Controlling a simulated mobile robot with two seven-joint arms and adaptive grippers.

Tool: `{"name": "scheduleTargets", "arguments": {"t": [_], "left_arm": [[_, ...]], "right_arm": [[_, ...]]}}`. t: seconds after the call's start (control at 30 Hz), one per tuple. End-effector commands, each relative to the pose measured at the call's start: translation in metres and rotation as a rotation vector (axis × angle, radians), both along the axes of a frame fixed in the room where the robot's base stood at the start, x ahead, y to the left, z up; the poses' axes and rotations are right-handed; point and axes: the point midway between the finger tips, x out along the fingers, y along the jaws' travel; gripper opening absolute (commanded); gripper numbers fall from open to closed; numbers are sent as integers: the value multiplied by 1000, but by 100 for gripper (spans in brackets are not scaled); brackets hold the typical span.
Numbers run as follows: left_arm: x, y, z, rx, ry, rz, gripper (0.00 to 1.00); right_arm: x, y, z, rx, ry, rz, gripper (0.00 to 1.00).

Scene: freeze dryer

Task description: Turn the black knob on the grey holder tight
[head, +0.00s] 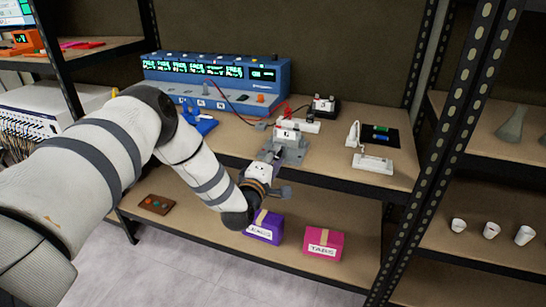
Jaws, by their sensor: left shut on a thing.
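The grey holder (294,154) stands on the upper shelf near its front edge, with a white labelled block (287,134) on it. My left arm reaches in from the left, and my left gripper (272,152) is at the holder's front left side. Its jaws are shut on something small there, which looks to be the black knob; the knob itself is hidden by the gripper. I cannot tell how far the knob is turned. My right gripper is not in view.
A blue instrument (215,75) with green displays stands behind, with red and black leads running toward the holder. A white device (372,163) and a black pad (381,136) lie to the right. Purple (264,227) and pink (324,243) boxes sit on the lower shelf.

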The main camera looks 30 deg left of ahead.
Motion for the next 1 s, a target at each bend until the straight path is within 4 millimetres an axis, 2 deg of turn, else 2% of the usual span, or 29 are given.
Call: {"name": "scheduleTargets", "arguments": {"t": [1.0], "left_arm": [[0,0,2,939,224,1,0]], "right_arm": [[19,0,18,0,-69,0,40]]}}
